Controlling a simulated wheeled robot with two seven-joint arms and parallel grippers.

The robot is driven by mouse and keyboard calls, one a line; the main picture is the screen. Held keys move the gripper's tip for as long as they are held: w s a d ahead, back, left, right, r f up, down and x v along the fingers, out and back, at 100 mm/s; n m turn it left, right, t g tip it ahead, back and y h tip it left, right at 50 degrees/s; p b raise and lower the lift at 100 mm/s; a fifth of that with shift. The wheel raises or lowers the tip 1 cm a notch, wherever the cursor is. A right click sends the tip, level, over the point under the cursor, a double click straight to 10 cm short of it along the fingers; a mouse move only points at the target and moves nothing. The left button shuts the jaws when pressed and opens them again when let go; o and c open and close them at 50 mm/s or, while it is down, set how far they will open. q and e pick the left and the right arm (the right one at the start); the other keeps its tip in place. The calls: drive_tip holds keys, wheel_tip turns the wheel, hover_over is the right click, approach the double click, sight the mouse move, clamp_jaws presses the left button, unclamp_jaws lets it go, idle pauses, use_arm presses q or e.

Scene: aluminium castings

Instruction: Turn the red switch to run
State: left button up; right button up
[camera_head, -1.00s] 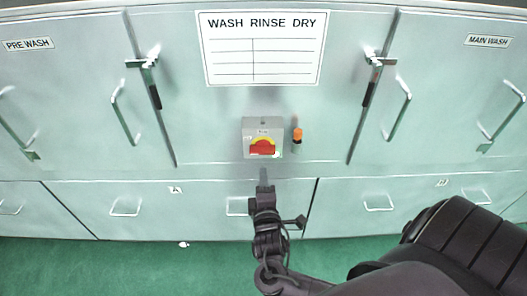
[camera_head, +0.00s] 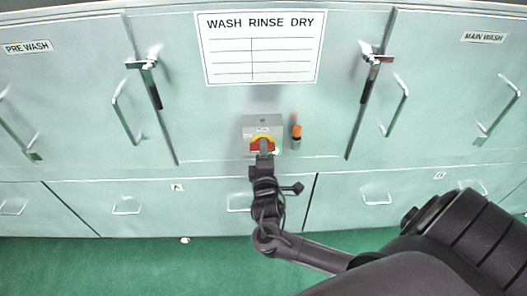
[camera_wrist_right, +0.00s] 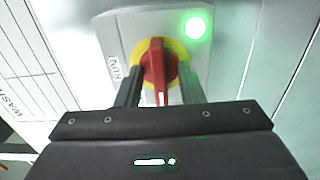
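The red switch (camera_wrist_right: 158,66) has a yellow ring and sits on a grey box (camera_head: 250,122). In the right wrist view its handle points up and down the picture, and a RUN label (camera_wrist_right: 113,68) is to its left. A green lamp (camera_wrist_right: 195,27) glows at the box's corner. My right gripper (camera_wrist_right: 160,88) is open, with one finger on each side of the handle and small gaps visible. In the head view the right gripper (camera_head: 264,148) covers part of the switch. My left gripper is not in view.
A small orange-topped part (camera_head: 297,132) sticks out just right of the box. A WASH RINSE DRY sign (camera_head: 260,48) is above. Latches and door handles (camera_head: 125,118) stand out on both sides.

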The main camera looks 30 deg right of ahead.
clamp_jaws()
drive_tip(key=shift+a, duration=0.1)
drive_tip(key=m+b, duration=0.2)
drive_tip(key=m, duration=1.5)
drive_tip(key=shift+m+b, duration=0.4)
idle(0.6)
unclamp_jaws()
